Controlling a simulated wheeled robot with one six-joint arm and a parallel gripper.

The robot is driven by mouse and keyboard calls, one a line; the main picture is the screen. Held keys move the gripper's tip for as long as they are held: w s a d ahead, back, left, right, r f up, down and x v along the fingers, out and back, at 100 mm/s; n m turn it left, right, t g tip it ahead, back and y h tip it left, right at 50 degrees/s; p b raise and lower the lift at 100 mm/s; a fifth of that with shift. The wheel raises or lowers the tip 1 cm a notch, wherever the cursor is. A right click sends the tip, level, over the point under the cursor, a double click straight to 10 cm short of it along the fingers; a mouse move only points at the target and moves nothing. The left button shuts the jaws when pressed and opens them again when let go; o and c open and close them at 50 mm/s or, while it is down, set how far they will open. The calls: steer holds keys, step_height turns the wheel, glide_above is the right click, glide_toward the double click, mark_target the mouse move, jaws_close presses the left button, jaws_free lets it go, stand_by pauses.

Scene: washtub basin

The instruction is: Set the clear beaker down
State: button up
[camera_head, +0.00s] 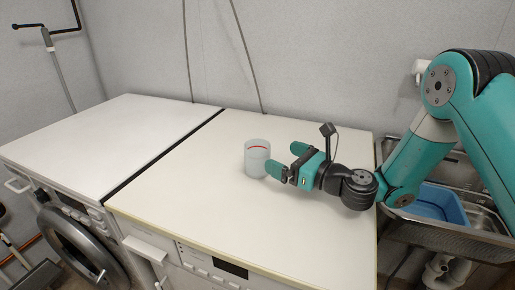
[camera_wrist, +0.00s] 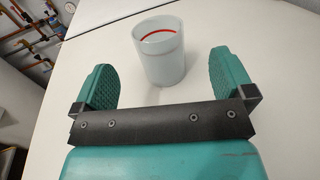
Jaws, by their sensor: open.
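The clear beaker (camera_head: 257,160) stands upright on the white machine top (camera_head: 190,200), near its middle. It looks whitish and see-through, with a red line near its rim. It also shows in the wrist view (camera_wrist: 159,52), beyond the fingertips and between their lines. My gripper (camera_head: 285,160) is open and empty, just right of the beaker and low over the top, its fingers pointing at it. In the wrist view the two green fingers (camera_wrist: 166,75) are wide apart, and neither appears to touch the beaker.
A second white machine top (camera_head: 90,140) is on the left, past a dark gap (camera_head: 165,155). A metal sink (camera_head: 480,237) with a blue basin (camera_head: 437,205) is at the right. The top around the beaker is clear. A grey wall stands behind.

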mark_target(268, 151)
steer(key=shift+w+a+r+p, duration=0.3)
steer(key=shift+a+p, duration=0.25)
steer(key=shift+p, duration=0.5)
steer(key=x, duration=0.2)
steer(key=shift+w+a+f, duration=0.2)
steer(key=shift+f, duration=0.1)
steer(key=p+x, duration=0.2)
steer(key=x, duration=0.2)
steer(key=shift+a, duration=0.35)
steer(key=shift+w+a+f, duration=0.1)
steer(key=shift+w+a, duration=0.05)
steer(key=shift+w, duration=0.1)
steer(key=c, duration=1.1)
step_height(268, 151, up, 20)
steer(key=shift+s+r+p, duration=0.1)
steer(key=shift+p, duration=0.5)
